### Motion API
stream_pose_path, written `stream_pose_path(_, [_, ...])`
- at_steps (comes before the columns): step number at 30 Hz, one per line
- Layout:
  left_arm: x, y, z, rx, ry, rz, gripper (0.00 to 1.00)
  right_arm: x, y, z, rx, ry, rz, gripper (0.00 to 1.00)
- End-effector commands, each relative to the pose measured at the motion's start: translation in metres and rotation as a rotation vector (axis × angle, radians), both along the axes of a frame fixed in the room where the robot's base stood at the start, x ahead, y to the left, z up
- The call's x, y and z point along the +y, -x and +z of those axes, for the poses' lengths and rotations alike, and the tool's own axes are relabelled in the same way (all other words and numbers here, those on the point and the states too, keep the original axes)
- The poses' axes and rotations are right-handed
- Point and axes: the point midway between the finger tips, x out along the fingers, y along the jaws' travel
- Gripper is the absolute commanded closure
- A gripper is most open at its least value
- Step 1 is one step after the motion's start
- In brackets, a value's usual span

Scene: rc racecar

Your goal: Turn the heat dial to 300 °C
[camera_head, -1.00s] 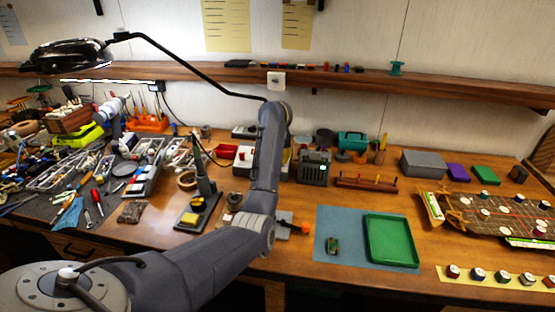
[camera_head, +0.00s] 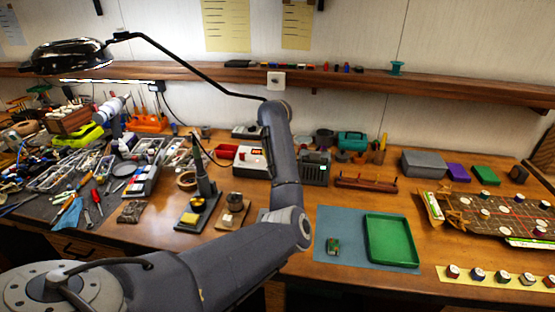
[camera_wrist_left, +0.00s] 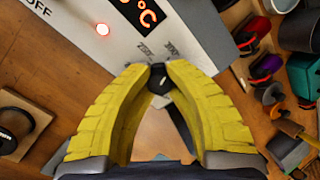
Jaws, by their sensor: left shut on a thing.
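The heat dial (camera_wrist_left: 158,80) is a small dark knob on the light grey front of the soldering station (camera_wrist_left: 205,30). My left gripper (camera_wrist_left: 158,73) has its yellow fingertips closed on the dial's sides. A red light (camera_wrist_left: 103,29) glows near the OFF print. In the head view the station (camera_head: 249,158) is partly behind my left arm, and the gripper and dial are hidden. My right gripper is not in view.
The soldering iron stand (camera_head: 198,205) with a yellow sponge is left of my arm. A grey box (camera_head: 314,167) stands right of the station. The blue mat (camera_head: 340,215) with a green tray (camera_head: 390,240) lies to the right. Tools crowd the left side.

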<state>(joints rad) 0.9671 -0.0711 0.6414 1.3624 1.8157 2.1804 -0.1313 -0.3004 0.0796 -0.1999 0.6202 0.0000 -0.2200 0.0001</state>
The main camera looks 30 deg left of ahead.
Motion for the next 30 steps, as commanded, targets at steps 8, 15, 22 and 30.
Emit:
stream_pose_path(8, [0.0036,-0.0013,0.006,-0.011,-0.004,0.017,1.0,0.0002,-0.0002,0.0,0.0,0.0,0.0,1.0])
stream_pose_path(15, [0.0041,-0.0013,0.0066,-0.011,-0.005,0.017,0.84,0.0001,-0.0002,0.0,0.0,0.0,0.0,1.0])
stream_pose_path(22, [0.0027,-0.0007,0.0039,-0.008,-0.001,0.015,0.57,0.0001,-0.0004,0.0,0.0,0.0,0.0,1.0])
stream_pose_path(30, [0.0015,-0.0003,0.0019,-0.005,0.002,0.014,0.5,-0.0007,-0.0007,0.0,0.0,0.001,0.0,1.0])
